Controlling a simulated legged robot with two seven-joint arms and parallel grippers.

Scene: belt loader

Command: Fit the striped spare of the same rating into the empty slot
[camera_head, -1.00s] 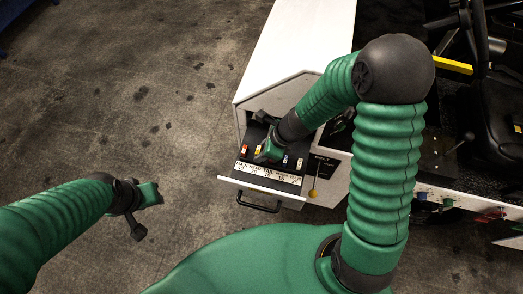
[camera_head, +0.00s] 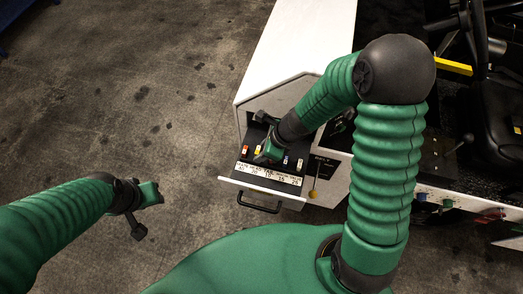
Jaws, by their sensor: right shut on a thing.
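The fuse panel (camera_head: 234,182) is a pulled-out drawer with a white label strip along its front edge. Small coloured fuses stand in a row behind the labels: a red one (camera_head: 245,151), a yellow one (camera_head: 257,150) and a pale one (camera_head: 299,164) show. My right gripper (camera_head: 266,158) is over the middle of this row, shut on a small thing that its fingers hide. I cannot make out the stripes or the empty slot. My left gripper (camera_head: 150,194) hangs over the floor, left of the drawer and apart from it; its jaws are too small to read.
The white loader body (camera_head: 300,45) stands behind the drawer. A black handle (camera_head: 260,205) is on the drawer front. The concrete floor (camera_head: 150,90) at left is clear.

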